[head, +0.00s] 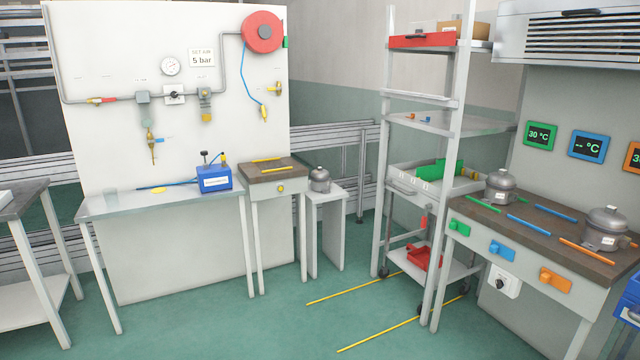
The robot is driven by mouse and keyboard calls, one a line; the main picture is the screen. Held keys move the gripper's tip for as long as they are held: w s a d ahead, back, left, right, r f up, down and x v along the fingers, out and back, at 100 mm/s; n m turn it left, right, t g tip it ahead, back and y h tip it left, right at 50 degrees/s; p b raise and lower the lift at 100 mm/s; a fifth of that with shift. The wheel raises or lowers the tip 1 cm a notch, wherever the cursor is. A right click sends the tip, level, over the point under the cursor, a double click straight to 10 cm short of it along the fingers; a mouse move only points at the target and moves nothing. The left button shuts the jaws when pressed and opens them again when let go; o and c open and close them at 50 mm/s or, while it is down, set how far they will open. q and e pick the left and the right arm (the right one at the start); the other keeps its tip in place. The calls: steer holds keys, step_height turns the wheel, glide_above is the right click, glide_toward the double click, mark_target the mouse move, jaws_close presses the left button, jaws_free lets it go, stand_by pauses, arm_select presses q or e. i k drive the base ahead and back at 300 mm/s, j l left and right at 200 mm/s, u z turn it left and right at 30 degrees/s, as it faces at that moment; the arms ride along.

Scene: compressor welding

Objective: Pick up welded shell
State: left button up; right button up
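Several grey metal shells with domed tops are in the head view. One shell (320,179) stands upright on a small white stand (328,194) beside the brown-topped table in the middle. A second shell (500,187) stands on the workbench at the right, near its left end. A third shell (606,227) stands farther right on the same bench. I cannot tell from this view which shell is welded. Neither of my grippers is in view.
The workbench (545,240) carries coloured strips. A wheeled shelf rack (445,122) stands left of it. A table (120,205) with a blue box (214,178) stands before the white air panel (110,60). Green floor (260,325) is clear in front.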

mark_target(320, 178)
steer(key=i+z, duration=0.2)
steer(key=i, duration=2.35)
